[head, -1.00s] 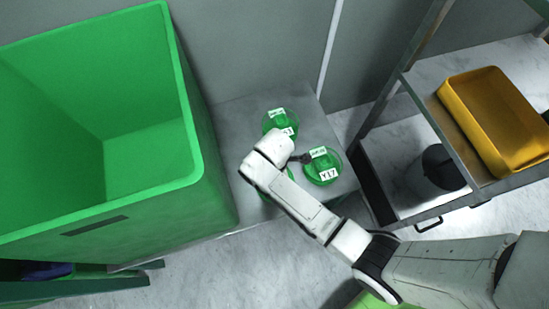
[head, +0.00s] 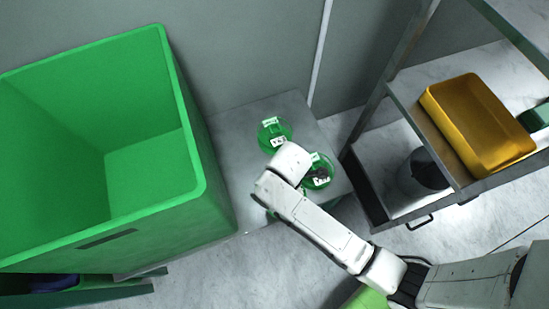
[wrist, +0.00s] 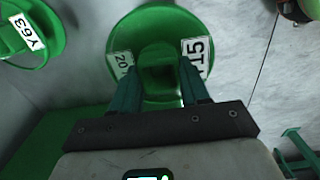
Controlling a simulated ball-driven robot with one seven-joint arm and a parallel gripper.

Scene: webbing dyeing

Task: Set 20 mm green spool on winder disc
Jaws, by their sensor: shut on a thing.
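The green spool (wrist: 160,28) in my gripper is a round flanged reel with white labels; one reads "20" and the other ends in "5", partly hidden by a finger. My gripper (wrist: 160,78) is shut on its raised hub in the wrist view. In the head view my gripper (head: 314,174) is at the right-hand spool (head: 326,183), mostly covered by my wrist. I cannot tell whether the spool rests on the grey bench or is lifted. I cannot make out a winder disc.
Another green spool (head: 274,133), labelled Y63 in the wrist view (wrist: 38,30), stands behind on the grey bench (head: 235,140). A large green bin (head: 195,150) is at left. At right, a metal rack holds a yellow tray (head: 470,125) and a dark bucket (head: 425,172).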

